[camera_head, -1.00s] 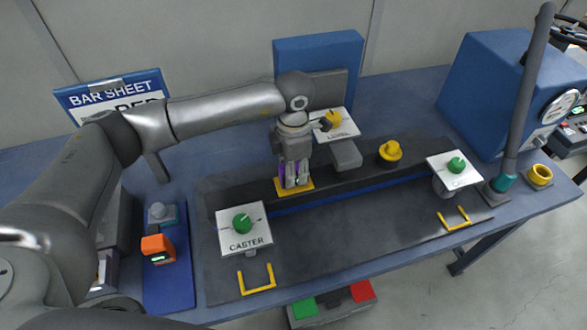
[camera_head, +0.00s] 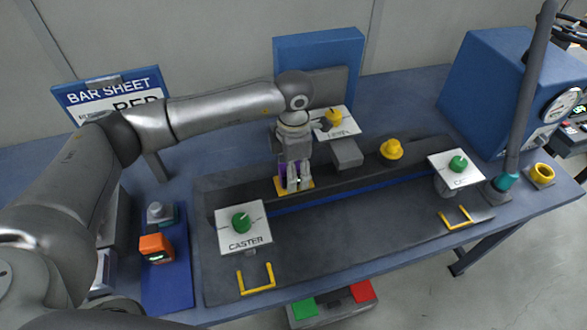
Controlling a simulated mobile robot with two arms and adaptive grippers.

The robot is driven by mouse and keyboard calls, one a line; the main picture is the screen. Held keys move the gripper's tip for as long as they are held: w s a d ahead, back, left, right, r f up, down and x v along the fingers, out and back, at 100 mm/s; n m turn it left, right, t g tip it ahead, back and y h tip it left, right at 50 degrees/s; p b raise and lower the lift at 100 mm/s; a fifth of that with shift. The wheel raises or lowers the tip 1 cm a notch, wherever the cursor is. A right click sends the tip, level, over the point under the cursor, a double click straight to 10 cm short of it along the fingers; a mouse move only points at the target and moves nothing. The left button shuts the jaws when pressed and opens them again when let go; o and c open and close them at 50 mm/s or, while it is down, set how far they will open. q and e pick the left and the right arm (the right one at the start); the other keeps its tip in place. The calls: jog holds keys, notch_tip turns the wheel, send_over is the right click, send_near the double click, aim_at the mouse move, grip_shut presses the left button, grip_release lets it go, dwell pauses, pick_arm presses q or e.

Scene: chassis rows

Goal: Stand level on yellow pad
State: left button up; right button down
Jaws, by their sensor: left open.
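The yellow pad (camera_head: 279,187) lies on the dark fixture near its back left. A purple block (camera_head: 283,170), likely the level, stands on the pad and looks upright. My left gripper (camera_head: 299,184) points down at the pad, open, with its fingers beside and in front of the purple block. The fingers hide much of the block, so I cannot tell whether they touch it. My right gripper is not in view.
A white CASTER plate with a green knob (camera_head: 241,222) stands at front left, a similar plate (camera_head: 447,168) at right. A yellow knob (camera_head: 391,149) and grey block (camera_head: 346,154) are right of the gripper. An orange device (camera_head: 156,247) sits on a blue mat (camera_head: 168,290).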

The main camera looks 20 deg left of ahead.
pick_arm(q)
jog(key=shift+r, duration=0.1)
notch_tip(320, 180, up, 12)
dwell(0.5)
dwell(0.4)
